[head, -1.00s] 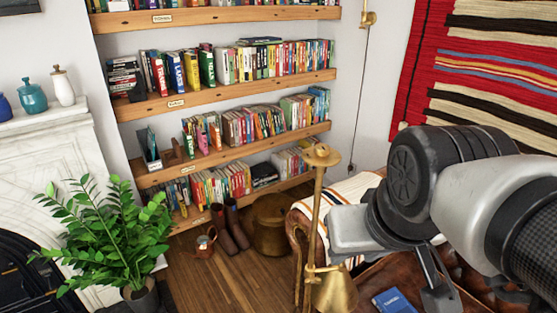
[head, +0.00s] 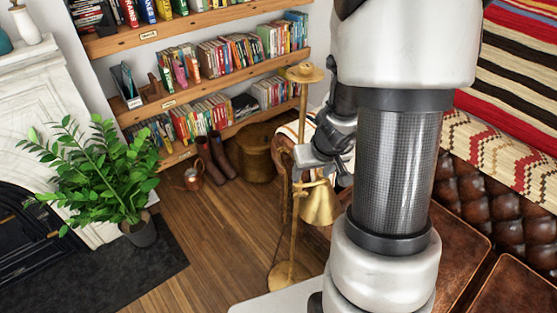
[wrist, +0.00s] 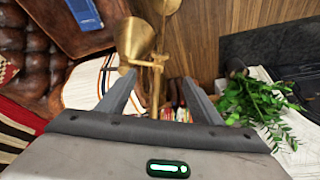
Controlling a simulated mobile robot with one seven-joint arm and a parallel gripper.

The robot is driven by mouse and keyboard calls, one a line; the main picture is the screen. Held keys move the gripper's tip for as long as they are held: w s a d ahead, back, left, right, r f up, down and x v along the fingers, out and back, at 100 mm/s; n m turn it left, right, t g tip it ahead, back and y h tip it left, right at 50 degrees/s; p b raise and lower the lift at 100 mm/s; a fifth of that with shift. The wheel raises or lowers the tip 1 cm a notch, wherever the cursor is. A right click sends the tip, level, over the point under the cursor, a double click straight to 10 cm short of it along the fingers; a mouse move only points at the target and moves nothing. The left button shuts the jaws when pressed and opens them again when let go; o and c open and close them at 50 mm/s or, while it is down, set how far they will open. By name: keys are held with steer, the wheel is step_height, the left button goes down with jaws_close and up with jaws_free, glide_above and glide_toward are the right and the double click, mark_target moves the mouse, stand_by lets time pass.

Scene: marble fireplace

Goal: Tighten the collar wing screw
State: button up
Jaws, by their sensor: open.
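A brass floor lamp (head: 296,130) stands upright in the head view, with a cone shade (head: 318,205) low on its right side. A small collar (head: 300,184) sits on the pole at the shade's arm; its wing screw is too small to make out. My gripper (head: 322,172) is just right of the pole, near the collar's height. The wrist view shows the shade (wrist: 135,42) and the collar (wrist: 157,62) beyond my open gripper (wrist: 160,77). The pole appears between the two fingers in that picture; I cannot tell its depth or any contact.
A brown leather sofa (head: 465,240) is at the right, with a blue book (wrist: 84,14) on it. A striped cloth (wrist: 88,82) lies beside the lamp. A potted plant (head: 95,180), boots (head: 216,157) and bookshelves (head: 190,85) stand left and behind. Wooden floor is clear left of the lamp.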

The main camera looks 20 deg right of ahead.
mark_target(301, 194)
steer(key=b+x, duration=0.8)
steer(key=x, duration=0.9)
steer(key=shift+w+f, duration=0.1)
steer(key=shift+d, duration=0.1)
steer(key=c, duration=1.1)
